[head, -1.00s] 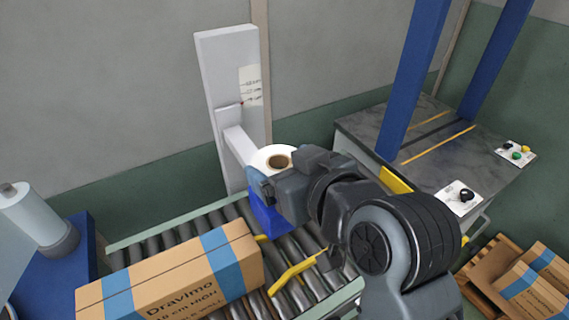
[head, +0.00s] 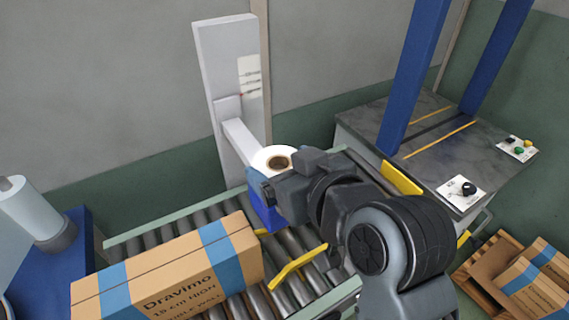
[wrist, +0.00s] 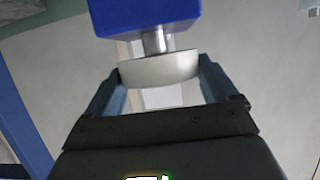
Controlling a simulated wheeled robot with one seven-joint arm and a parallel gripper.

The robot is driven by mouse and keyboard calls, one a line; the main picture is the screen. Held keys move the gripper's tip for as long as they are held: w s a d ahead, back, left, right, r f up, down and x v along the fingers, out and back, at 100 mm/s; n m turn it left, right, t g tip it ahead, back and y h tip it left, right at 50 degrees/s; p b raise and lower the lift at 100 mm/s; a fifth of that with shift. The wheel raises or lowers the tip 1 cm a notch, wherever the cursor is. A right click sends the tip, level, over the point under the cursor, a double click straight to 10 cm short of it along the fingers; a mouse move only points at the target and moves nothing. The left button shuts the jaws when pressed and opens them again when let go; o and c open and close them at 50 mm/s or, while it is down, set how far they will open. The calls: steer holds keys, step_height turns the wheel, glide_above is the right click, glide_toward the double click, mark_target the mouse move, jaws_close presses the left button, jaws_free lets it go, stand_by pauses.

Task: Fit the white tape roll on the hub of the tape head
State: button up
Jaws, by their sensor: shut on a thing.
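The white tape roll (head: 262,156) has a brown core with a dark hole and lies flat above the blue tape head (head: 267,218). My gripper (head: 270,183) is shut on the roll's outer rim. In the wrist view the roll (wrist: 160,70) sits between the two fingers (wrist: 163,82). The metal hub (wrist: 158,42) shows as a short bare shaft between the blue head (wrist: 145,14) and the roll, roughly in line with the roll's middle. I cannot tell whether its tip is inside the core. My gripper hides part of the head in the head view.
A white post (head: 228,80) with an arm stands behind the tape head. A roller conveyor (head: 180,225) runs below, with a taped cardboard box (head: 170,268) on it at the left. A machine table (head: 430,130) with blue uprights stands at the right, near yellow guides.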

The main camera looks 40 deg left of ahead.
steer(key=shift+f+b, duration=0.65)
steer(key=shift+f, duration=0.4)
steer(key=o, duration=0.8)
steer(key=shift+o, duration=0.2)
steer(key=v, duration=0.7)
steer(key=shift+d+r+b, duration=0.2)
steer(key=shift+d+b, duration=0.1)
steer(key=shift+b, duration=0.05)
steer(key=shift+s, duration=0.1)
